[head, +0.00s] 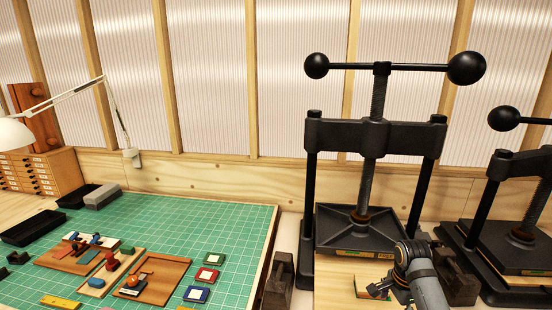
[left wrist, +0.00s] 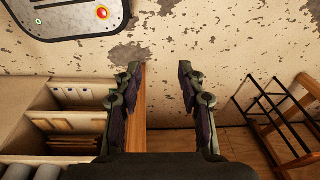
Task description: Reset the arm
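My left gripper (left wrist: 162,95) is open in the left wrist view, its two dark fingers apart with nothing between them. A worn, flaking wall and a wooden post show behind the gap. My left arm is not in the head view. My right arm comes in at the bottom right of the head view, and its dark gripper end (head: 398,288) is by the wooden base of the middle press (head: 375,140). Its fingers are too small and hidden to tell whether they are open. A small wooden block with a green label (head: 374,288) is beside it.
A green mat (head: 235,240) carries wooden trays, small coloured pads and black trays (head: 33,228). A second press (head: 520,220) stands at right. The left wrist view shows a shelf unit (left wrist: 68,122), a panel with a red button (left wrist: 102,12) and a black rack (left wrist: 285,120).

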